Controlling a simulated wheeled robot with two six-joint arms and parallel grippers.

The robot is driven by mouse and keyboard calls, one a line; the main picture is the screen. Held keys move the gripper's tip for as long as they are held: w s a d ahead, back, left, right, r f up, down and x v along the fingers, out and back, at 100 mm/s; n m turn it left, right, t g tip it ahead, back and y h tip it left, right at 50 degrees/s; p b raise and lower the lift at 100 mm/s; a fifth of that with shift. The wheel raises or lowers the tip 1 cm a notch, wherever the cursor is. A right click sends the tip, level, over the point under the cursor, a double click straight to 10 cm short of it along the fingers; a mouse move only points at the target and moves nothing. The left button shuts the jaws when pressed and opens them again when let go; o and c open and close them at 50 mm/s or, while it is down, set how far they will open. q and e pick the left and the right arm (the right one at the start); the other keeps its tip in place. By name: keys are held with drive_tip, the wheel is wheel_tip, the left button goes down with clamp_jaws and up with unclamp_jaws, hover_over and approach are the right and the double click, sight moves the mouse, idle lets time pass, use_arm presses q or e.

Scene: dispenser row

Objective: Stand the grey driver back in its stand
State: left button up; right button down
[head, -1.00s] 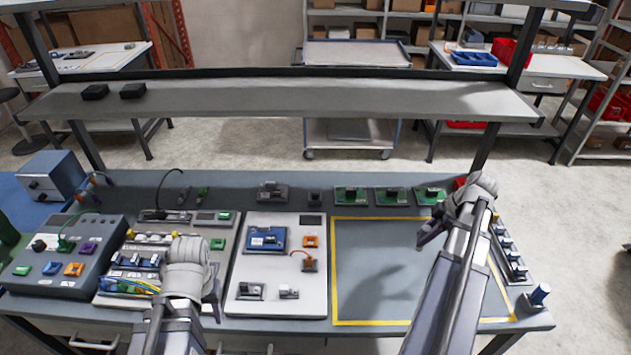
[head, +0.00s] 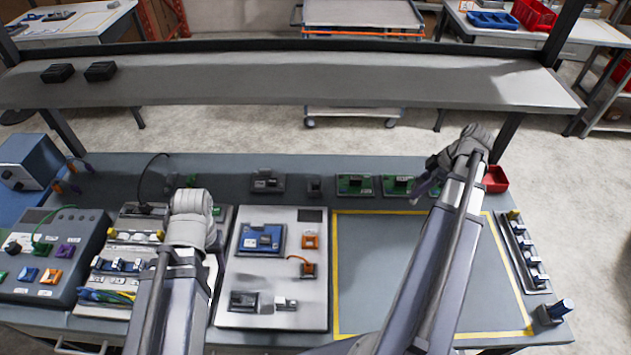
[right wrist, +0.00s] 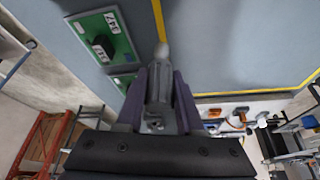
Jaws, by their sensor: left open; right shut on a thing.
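My right gripper (head: 424,188) is over the back edge of the yellow-lined mat, near the green boards. In the right wrist view its dark fingers (right wrist: 160,88) are shut on the grey driver (right wrist: 160,84), a grey cylinder with a pale rounded tip. The driver cannot be made out in the head view. A small dark block (head: 314,187) at the back of the bench may be its stand; I cannot tell. My left gripper (head: 213,248) is open, beside the white panel's left edge, partly hidden by its own arm.
Green boards (head: 354,186) line the back of the bench, with a red bin (head: 496,180) to their right. The mat (head: 375,265) is bare. A shelf (head: 300,85) spans above the bench's back.

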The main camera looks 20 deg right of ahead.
use_arm(q)
wheel_tip(320, 180, down, 4)
drive_tip(key=b, duration=0.3)
drive_tip(key=shift+r, duration=0.2)
use_arm(e)
drive_tip(key=w+a+f, duration=0.1)
drive_tip(key=w+a, duration=0.5)
drive_tip(key=a, duration=0.1)
drive_tip(key=w+a+f, duration=0.1)
drive_tip(key=w+a, duration=0.6)
drive_tip(key=a, duration=0.1)
drive_tip(key=w+a+f, duration=0.1)
drive_tip(key=w+a, duration=0.5)
drive_tip(key=a, duration=0.1)
drive_tip(key=shift+w+a+f, duration=0.25)
drive_tip(key=shift+w+a, duration=0.1)
drive_tip(key=shift+w, duration=0.05)
use_arm(q)
drive_tip(key=shift+f+b, duration=0.65)
drive_tip(key=shift+b, duration=0.25)
use_arm(e)
drive_tip(key=shift+f, duration=0.65)
drive_tip(key=c, duration=0.5)
unclamp_jaws()
drive_tip(key=shift+c, duration=0.2)
use_arm(q)
drive_tip(key=shift+r, duration=0.15)
use_arm(e)
drive_tip(key=shift+r, duration=0.1)
